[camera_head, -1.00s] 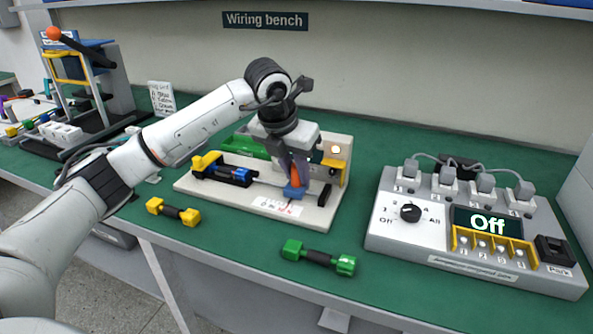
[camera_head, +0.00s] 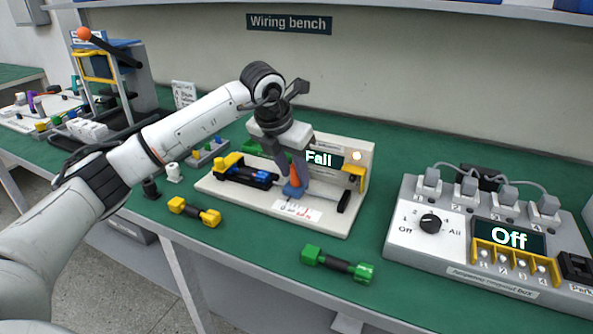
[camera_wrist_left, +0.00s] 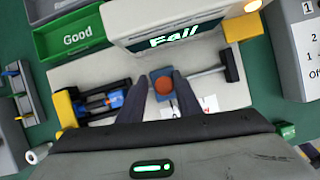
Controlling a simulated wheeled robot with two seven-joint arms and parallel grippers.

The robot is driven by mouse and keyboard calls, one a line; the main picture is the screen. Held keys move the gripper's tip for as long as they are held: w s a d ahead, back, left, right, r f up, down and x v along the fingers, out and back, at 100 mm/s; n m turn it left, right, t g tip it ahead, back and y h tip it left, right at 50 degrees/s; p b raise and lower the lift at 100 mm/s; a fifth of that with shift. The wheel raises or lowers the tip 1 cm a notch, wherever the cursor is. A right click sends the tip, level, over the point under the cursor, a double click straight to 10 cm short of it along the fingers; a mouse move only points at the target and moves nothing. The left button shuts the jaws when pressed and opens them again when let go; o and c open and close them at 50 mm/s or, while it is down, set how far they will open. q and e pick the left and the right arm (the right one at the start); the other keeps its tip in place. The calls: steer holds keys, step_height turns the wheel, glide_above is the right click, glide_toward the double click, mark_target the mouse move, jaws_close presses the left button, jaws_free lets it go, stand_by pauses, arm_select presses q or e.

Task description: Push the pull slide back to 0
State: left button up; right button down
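The pull tester (camera_head: 330,224) is a pale base with an upright panel whose display reads "Fail". Its pull slide (camera_head: 290,193) is a blue block with an orange knob, on a rod above a printed scale (camera_head: 297,210). The slide stands near the scale's left part. My left gripper (camera_head: 287,178) reaches down over the slide. In the left wrist view its fingers (camera_wrist_left: 162,92) lie close on both sides of the blue block and knob (camera_wrist_left: 163,86), closed about it. The scale's digits are too small to read. My right gripper is not in view.
A yellow-and-black clamp (camera_head: 245,173) stands at the base's left end and a black bar (camera_head: 345,200) at its right. Yellow (camera_head: 194,212) and green (camera_head: 337,264) handled pieces lie in front. A control box (camera_head: 450,240) reading "Off" stands right. A green "Good" bin (camera_wrist_left: 75,32) is behind.

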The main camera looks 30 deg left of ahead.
arm_select(q)
steer(key=shift+o, duration=0.5)
steer(key=shift+s+d+r, duration=0.1)
steer(key=shift+r, duration=0.25)
steer(key=v, duration=0.9)
steer(key=shift+r+p, duration=0.3)
steer(key=shift+p, duration=0.05)
steer(key=shift+s, duration=0.15)
